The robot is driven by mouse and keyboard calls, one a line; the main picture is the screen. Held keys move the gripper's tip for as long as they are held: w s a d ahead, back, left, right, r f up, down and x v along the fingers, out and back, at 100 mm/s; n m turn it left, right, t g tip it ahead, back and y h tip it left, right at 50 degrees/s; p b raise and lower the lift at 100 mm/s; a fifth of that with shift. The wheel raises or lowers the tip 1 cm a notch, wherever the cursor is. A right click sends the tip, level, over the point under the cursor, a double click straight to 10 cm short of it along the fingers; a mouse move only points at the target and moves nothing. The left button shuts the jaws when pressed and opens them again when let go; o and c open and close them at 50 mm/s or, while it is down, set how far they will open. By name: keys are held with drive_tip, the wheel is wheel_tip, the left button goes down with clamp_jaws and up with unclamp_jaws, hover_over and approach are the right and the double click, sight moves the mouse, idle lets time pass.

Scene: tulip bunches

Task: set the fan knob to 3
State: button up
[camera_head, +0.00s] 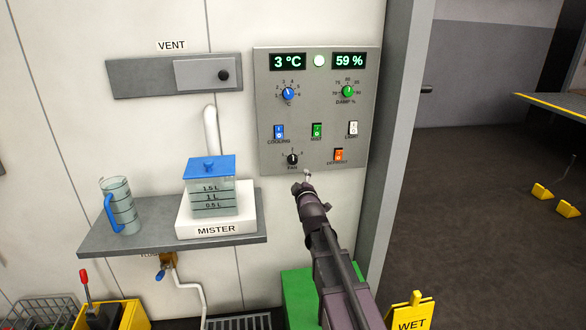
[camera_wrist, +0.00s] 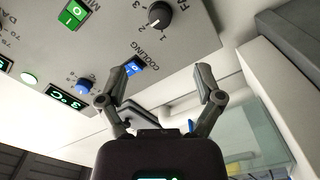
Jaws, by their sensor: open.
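The fan knob (camera_head: 292,159) is a small black dial with numbers around it, low on the grey control panel (camera_head: 263,110). In the head view its mark seems to point upward; I cannot read the exact setting. The knob also shows at the top of the wrist view (camera_wrist: 159,16). My gripper (camera_head: 308,178) is just below and right of the knob in the head view, apart from it. In the wrist view my gripper (camera_wrist: 162,74) has its two fingers spread, with nothing between them.
Near the knob are the blue cooling switch (camera_head: 279,131), green mist switch (camera_head: 317,130) and orange switch (camera_head: 338,155). Blue (camera_head: 288,94) and green (camera_head: 348,91) dials sit above. A shelf (camera_head: 100,240) with a jug (camera_head: 122,211) and mister (camera_head: 217,222) stands left.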

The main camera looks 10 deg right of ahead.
sight(293, 161)
idle(0.4)
drive_tip(key=w, duration=1.3)
drive_tip(key=shift+w, duration=0.4)
drive_tip(key=shift+a, duration=0.1)
drive_tip(key=c, duration=1.2)
